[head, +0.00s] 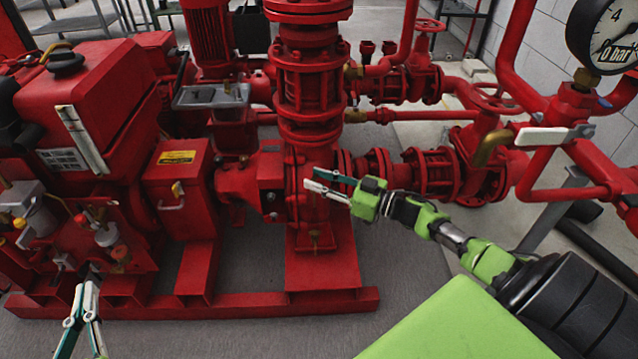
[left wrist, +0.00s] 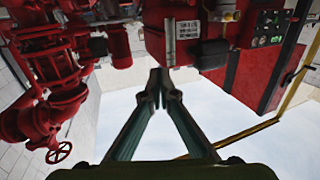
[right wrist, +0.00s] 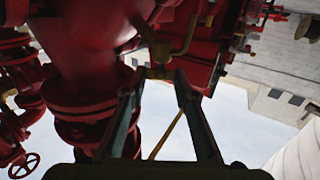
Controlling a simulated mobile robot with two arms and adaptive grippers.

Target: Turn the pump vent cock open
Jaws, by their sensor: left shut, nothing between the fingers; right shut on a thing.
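The brass vent cock (right wrist: 160,48) shows in the right wrist view against the red pump casing (right wrist: 95,25), just beyond my right fingertips. My right gripper (right wrist: 160,74) is shut on a small brass part of this cock, seemingly its handle. In the head view my right gripper (head: 308,180) reaches to the pump's front, its fingers pointing left; the cock cannot be made out there. My left gripper (head: 87,288) is low at the left front, shut and empty. It also shows closed in the left wrist view (left wrist: 160,86).
The red engine (head: 90,80) stands at the left on a red base frame (head: 220,302). At the right are red pipes, a pressure gauge (head: 608,38) and a valve with a white lever (head: 542,137). Grey floor (head: 240,335) is open in front of the frame.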

